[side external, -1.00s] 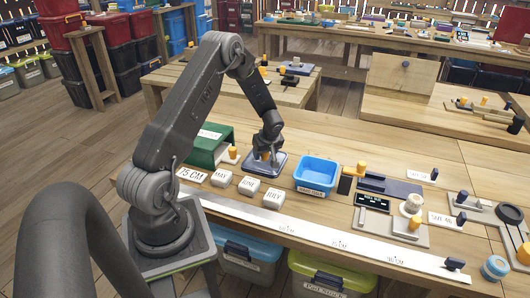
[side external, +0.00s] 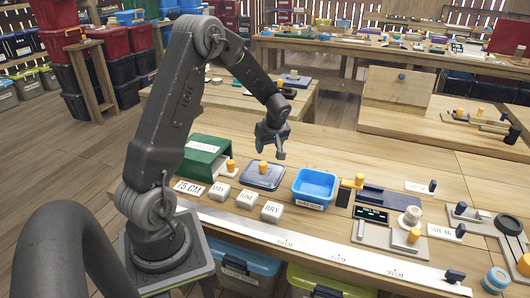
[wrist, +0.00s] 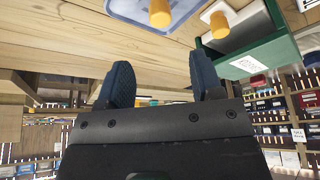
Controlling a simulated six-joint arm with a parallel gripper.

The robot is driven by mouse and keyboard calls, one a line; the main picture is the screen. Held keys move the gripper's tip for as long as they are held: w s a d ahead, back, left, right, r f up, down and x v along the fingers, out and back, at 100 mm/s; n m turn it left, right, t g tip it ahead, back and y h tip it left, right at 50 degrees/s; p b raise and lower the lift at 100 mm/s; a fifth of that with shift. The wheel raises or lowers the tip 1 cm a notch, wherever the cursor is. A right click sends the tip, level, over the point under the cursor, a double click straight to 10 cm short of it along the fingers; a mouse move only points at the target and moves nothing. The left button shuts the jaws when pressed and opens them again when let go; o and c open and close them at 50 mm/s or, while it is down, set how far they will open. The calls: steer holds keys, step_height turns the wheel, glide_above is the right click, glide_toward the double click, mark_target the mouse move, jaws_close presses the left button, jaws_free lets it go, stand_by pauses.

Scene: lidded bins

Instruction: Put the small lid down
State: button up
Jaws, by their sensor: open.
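The small lid (side external: 270,177) is dark blue-grey with an orange knob (side external: 263,167). It lies flat on the bench between the green box and the blue bin in the side view. The lid's edge (wrist: 130,15) and its orange knob also show at the top of the wrist view. My gripper (side external: 271,151) is above the lid, apart from it. Its two fingers (wrist: 163,85) stand apart with nothing between them in the wrist view. The open blue bin (side external: 315,186) stands just right of the lid.
A green box (side external: 205,157) stands left of the lid, with another orange knob (side external: 231,164) beside it. Grey blocks marked with months (side external: 246,199) lie in front. A long ruler (side external: 320,251) runs along the bench's front. Bare wood lies behind the lid.

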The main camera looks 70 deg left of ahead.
steer(key=s+d+r+m+t, duration=0.3)
steer(key=d+r+m, duration=0.4)
steer(key=d+r, duration=0.7)
steer(key=s+d+r+m+t+h, duration=0.1)
steer(key=s+d+r+m+h, duration=0.1)
steer(key=s+d+m, duration=0.3)
steer(key=s+d+r+m+t+h, duration=0.1)
steer(key=s+d+r+m+h, duration=0.1)
steer(key=s+d+m, duration=0.3)
steer(key=s+d+r, duration=0.1)
steer(key=s+d, duration=0.3)
steer(key=d, duration=0.2)
steer(key=shift+d+r+m+t, duration=0.15)
steer(key=shift+d+m+t, duration=0.15)
steer(key=shift+m, duration=0.1)
